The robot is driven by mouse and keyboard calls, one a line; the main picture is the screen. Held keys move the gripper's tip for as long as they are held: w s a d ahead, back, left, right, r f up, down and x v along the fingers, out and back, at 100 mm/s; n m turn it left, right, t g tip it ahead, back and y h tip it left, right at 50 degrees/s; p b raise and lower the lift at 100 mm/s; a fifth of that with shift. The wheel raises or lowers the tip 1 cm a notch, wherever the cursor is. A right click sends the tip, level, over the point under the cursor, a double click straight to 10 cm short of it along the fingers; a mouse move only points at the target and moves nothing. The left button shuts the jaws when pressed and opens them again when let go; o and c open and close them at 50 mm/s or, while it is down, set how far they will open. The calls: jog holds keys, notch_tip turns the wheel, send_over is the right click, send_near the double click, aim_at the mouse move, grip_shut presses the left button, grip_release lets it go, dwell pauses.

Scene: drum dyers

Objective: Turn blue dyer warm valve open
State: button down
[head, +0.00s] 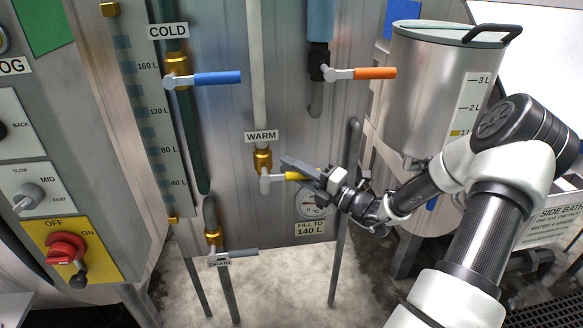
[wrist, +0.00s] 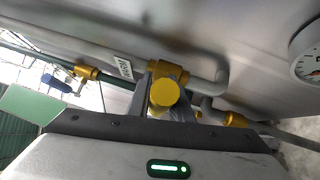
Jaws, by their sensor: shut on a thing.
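The warm valve (head: 262,160) is a brass fitting on a vertical pipe under a WARM label (head: 261,136). Its lever (head: 293,176) has a yellow handle and points right, roughly level, across the pipe. My gripper (head: 305,171) reaches in from the right and is shut on the yellow handle, hiding its outer part. In the wrist view, the round yellow handle end (wrist: 165,92) sits between the fingers, with the brass valve body (wrist: 168,70) behind it and the WARM label (wrist: 125,67) beside it.
The cold valve's blue lever (head: 217,78) is at upper left and an orange lever (head: 375,73) at upper right. A grey drain lever (head: 240,253) is below. A round gauge (head: 312,205) lies just under my gripper. A metal tank (head: 440,90) stands at right.

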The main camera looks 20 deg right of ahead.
jog(key=r+n+g+h+p, duration=0.1)
jog(key=r+p, duration=0.1)
jog(key=p, duration=0.3)
jog(key=a+r+n+g+h+p, duration=0.1)
jog(key=r+n+g+p, duration=0.1)
jog(key=p, duration=0.4)
jog(key=shift+w+n+p, duration=0.1)
jog(key=shift+n+p, duration=0.2)
jog(key=shift+w+a+r+n+g+h+p, duration=0.1)
jog(key=shift+a+r+n+g+h+p, duration=0.45)
jog(key=shift+h+p, duration=0.45)
jog(key=shift+w+a+r+n+g+h+p, duration=0.15)
jog(key=shift+a+n+g+h+p, duration=0.15)
jog(key=shift+a+n+g+h, duration=0.4)
jog(key=shift+d, duration=0.15)
jog(key=c, duration=1.6)
grip_release()
jog(key=shift+r, duration=0.1)
